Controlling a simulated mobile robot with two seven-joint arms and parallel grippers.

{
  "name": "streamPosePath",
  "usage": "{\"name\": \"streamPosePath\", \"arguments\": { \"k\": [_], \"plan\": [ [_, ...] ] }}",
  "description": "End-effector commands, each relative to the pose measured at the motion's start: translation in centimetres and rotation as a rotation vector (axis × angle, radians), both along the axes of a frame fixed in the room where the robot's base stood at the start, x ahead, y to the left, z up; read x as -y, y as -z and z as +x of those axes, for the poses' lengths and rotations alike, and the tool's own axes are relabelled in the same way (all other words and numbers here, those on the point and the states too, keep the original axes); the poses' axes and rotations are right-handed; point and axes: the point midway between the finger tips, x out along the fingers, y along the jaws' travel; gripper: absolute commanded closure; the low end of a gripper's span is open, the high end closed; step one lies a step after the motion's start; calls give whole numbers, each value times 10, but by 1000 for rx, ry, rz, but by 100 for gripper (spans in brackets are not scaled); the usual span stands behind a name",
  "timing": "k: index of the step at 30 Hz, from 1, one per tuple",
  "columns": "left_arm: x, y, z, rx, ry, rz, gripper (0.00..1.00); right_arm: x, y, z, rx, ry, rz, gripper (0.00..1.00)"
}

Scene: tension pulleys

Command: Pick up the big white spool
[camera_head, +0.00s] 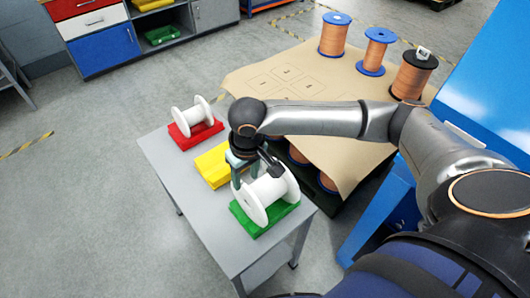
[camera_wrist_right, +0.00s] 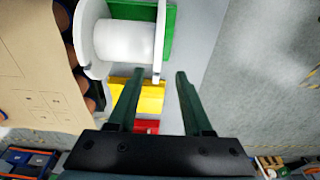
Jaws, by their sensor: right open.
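The big white spool (camera_head: 266,196) lies on its side on a green holder (camera_head: 248,226) at the near end of a grey table. It also shows at the top of the right wrist view (camera_wrist_right: 125,41), cut off by the frame edge. My right gripper (camera_head: 248,174) is just above the spool's left flange, pointing down, with its fingers apart. In the right wrist view the edge of one flange shows between the open fingertips (camera_wrist_right: 158,78); I cannot tell whether they touch it. My left gripper is not in view.
A smaller white spool (camera_head: 192,118) sits on a red holder (camera_head: 181,139) at the table's far end. A yellow holder (camera_head: 211,167) stands between. The grey table (camera_head: 178,185) has bare space on its left. Copper spools (camera_head: 333,36) stand on a cardboard-covered stack (camera_head: 250,80) behind.

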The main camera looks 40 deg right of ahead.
Motion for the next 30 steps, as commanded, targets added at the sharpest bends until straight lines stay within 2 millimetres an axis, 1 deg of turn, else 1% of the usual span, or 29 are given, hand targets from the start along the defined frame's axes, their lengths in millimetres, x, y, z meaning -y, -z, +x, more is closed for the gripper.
{"name": "streamPosePath", "arguments": {
  "k": [7, 10, 13, 20, 30],
  "plan": [
    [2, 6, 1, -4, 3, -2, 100, 5, 34, 1, -2, 1, -1, 50],
    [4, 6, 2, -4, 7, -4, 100, 4, 46, 3, -1, 0, 0, 50],
    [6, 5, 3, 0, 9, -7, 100, 4, 52, 3, 0, -2, 1, 50],
    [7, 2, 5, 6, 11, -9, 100, 4, 52, 3, 1, -2, 1, 50],
    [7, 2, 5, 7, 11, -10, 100, 4, 52, 3, 1, -2, 1, 88]
  ]
}}
